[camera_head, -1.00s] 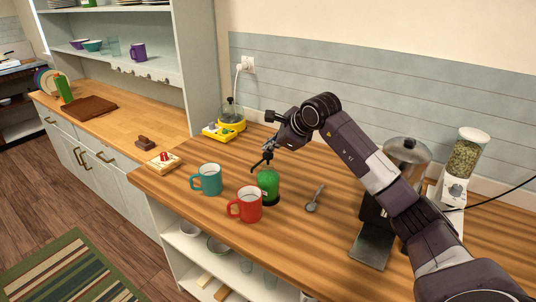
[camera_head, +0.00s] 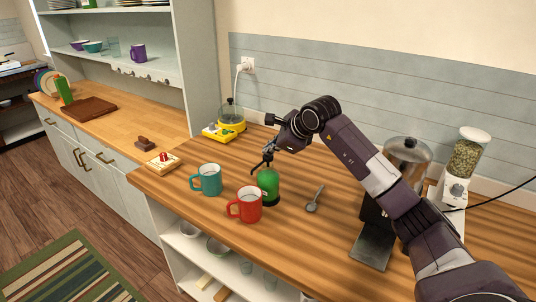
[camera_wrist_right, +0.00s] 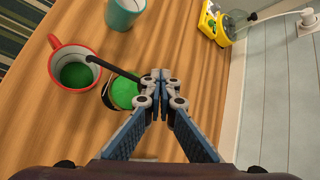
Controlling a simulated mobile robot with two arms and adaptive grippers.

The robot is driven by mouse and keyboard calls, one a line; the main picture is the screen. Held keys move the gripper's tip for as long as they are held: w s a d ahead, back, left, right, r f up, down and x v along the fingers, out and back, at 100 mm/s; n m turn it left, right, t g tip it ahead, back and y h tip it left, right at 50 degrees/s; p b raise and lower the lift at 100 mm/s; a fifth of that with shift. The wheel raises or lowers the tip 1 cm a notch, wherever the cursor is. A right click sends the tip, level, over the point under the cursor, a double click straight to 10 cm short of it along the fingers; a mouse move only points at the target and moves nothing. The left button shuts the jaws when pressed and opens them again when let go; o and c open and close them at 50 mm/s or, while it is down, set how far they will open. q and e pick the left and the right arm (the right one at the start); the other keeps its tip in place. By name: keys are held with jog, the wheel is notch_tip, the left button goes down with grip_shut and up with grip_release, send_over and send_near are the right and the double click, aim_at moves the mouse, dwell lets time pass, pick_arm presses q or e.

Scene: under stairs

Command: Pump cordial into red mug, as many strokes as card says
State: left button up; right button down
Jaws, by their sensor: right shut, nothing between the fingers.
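The red mug (camera_head: 246,205) stands upright on the wooden counter, and the wrist view shows green liquid in it (camera_wrist_right: 76,75). The green cordial bottle (camera_head: 268,187) stands just behind and right of it, also in the wrist view (camera_wrist_right: 124,92). Its black spout (camera_wrist_right: 108,67) reaches over the mug's rim. My right gripper (camera_head: 268,155) is shut and empty, its fingertips (camera_wrist_right: 160,76) at the pump head, which they largely hide. I cannot tell a card with a readable number. My left gripper is out of view.
A teal mug (camera_head: 207,180) stands left of the red mug. A spoon (camera_head: 315,199) lies to the right. A white-and-red item on a wooden base (camera_head: 163,162) sits at the left. A yellow appliance (camera_head: 231,124) stands at the back. Bare counter lies in front of the spoon.

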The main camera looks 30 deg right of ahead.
aim_at(269, 156)
jog(key=shift+s+f, duration=0.1)
jog(key=shift+f, duration=0.35)
jog(key=shift+r, duration=0.1)
jog(key=shift+d+r+p, duration=0.1)
jog(key=shift+r+p, duration=0.65)
jog(key=shift+r, duration=0.55)
jog(key=shift+r, duration=0.1)
jog(key=shift+w+r, duration=0.2)
notch_tip(269, 156, up, 4)
jog(key=p, duration=0.3)
jog(key=shift+r, duration=0.25)
